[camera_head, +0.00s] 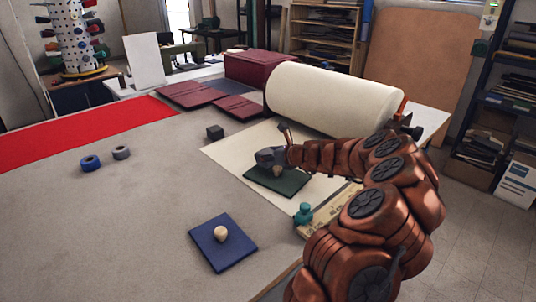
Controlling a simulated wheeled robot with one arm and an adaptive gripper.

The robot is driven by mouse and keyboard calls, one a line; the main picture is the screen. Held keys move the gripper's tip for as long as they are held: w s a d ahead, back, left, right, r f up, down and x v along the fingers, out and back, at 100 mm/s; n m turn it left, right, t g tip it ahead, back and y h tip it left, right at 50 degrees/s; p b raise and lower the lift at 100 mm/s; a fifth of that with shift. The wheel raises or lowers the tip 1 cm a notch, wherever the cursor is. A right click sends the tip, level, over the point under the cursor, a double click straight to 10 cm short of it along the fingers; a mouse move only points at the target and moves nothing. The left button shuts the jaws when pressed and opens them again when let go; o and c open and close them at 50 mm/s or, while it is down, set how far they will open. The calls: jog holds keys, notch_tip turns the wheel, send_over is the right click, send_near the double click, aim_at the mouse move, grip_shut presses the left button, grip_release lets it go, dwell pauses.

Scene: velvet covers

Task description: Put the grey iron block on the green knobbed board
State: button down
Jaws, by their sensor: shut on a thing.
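The green knobbed board (290,187) lies on the pale paper sheet near the middle of the view, with a light wooden knob showing on it. My gripper (280,153) is over the far left part of this board and is shut on the grey iron block (265,157). The block is at the board's far left side, beside and behind the knob in the picture. I cannot tell whether the block touches the board or is held just above it. My gripper's fingers are small and partly hidden.
A blue knobbed board (215,250) lies at the front. A dark cube (215,132), a blue ring (90,163) and a grey ring (121,153) are on the table. A teal knobbed piece (303,213) stands near my arm. A large cream roll (335,105) lies behind.

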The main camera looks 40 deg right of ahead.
jog(key=shift+f, duration=0.55)
jog(key=shift+c, duration=1.2)
grip_release()
